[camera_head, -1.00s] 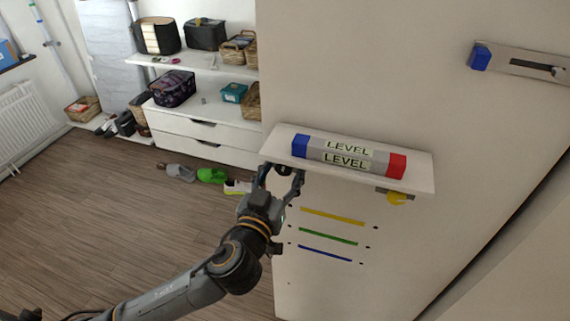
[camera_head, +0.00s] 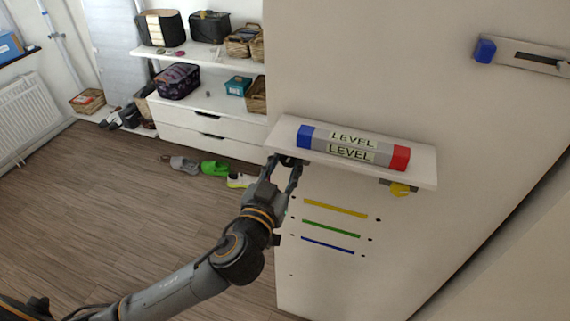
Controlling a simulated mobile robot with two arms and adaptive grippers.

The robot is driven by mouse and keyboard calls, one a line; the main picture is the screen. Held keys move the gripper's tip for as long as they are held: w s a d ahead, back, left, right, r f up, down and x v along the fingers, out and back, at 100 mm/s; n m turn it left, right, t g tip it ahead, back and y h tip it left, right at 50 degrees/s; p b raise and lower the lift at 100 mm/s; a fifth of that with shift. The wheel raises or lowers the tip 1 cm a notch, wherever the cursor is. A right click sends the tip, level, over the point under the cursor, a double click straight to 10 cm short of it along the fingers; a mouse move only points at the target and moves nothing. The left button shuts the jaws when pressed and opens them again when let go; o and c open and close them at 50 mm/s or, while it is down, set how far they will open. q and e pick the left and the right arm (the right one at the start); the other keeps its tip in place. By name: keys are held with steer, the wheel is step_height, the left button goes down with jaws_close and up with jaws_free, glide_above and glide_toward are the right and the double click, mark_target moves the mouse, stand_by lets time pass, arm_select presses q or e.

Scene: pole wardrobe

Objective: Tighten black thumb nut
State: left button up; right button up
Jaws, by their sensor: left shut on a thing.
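My left gripper (camera_head: 284,167) is at the underside of the white shelf's (camera_head: 420,173) left end, with its fingers pointing up. It is shut on a small black thing, which I take to be the black thumb nut (camera_head: 290,161); the fingers and the shelf edge hide most of it. On the shelf lies a grey level (camera_head: 350,141) with a blue left end, a red right end and LEVEL labels. A yellow knob (camera_head: 399,190) shows under the shelf's right end. My right gripper is not in view.
Yellow, green and blue strips (camera_head: 331,229) with dark holes mark the panel below the shelf. A slotted bracket with a blue end (camera_head: 485,50) is on the wall at upper right. Shelving with baskets (camera_head: 207,72) and shoes (camera_head: 214,168) stand behind. The wooden floor at left is clear.

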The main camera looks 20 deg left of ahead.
arm_select(q)
steer(key=m, duration=0.4)
steer(key=shift+a+r+p, duration=0.1)
steer(key=shift+p, duration=0.25)
steer(key=m, duration=0.8)
steer(key=shift+r+p, duration=0.1)
steer(key=shift+p, duration=0.2)
steer(key=shift+a+m, duration=0.1)
steer(key=shift+m, duration=1.9)
steer(key=shift+r, duration=0.1)
steer(key=o, duration=1.2)
steer(key=shift+w, duration=0.15)
steer(key=shift+c, duration=0.2)
